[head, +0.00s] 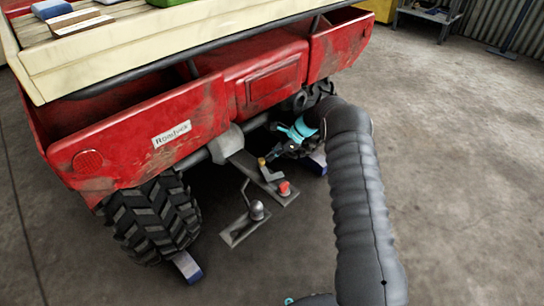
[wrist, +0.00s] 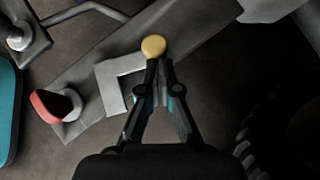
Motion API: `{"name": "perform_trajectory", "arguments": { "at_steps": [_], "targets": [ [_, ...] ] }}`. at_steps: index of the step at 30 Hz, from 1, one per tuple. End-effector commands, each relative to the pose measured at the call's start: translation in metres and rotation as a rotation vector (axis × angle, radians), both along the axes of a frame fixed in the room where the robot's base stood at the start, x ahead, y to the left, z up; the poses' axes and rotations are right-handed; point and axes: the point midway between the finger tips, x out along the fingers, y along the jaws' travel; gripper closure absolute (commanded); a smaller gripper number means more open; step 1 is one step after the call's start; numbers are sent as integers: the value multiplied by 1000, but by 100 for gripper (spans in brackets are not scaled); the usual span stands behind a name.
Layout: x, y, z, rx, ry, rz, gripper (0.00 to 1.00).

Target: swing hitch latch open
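The hitch (head: 262,180) is a grey drawbar under the back of the red vehicle. A brass knob (head: 262,162) stands on it and also shows as a round yellow top in the wrist view (wrist: 153,46). A red-capped post (head: 284,188) is nearer the bar's end, and also shows at left in the wrist view (wrist: 48,104). A pale angular bracket (wrist: 112,88) lies between post and knob. My gripper (wrist: 159,66) has its fingertips drawn together right at the knob's near edge. Whether anything is pinched between them is hidden.
A separate plate with a ball and bent rod (head: 257,211) lies left of the drawbar. The red vehicle body (head: 265,85) overhangs the hitch. Tyres (head: 152,220) stand on either side, with blue blocks (head: 187,266) beside them. The floor at right is clear.

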Motion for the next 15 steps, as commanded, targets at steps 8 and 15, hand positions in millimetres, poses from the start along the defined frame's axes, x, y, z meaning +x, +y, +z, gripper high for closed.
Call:
{"name": "perform_trajectory", "arguments": {
  "at_steps": [8,15],
  "targets": [
    [8,-37,1,0,-2,-3,100],
    [18,-68,39,0,-4,2,100]
  ]
}}
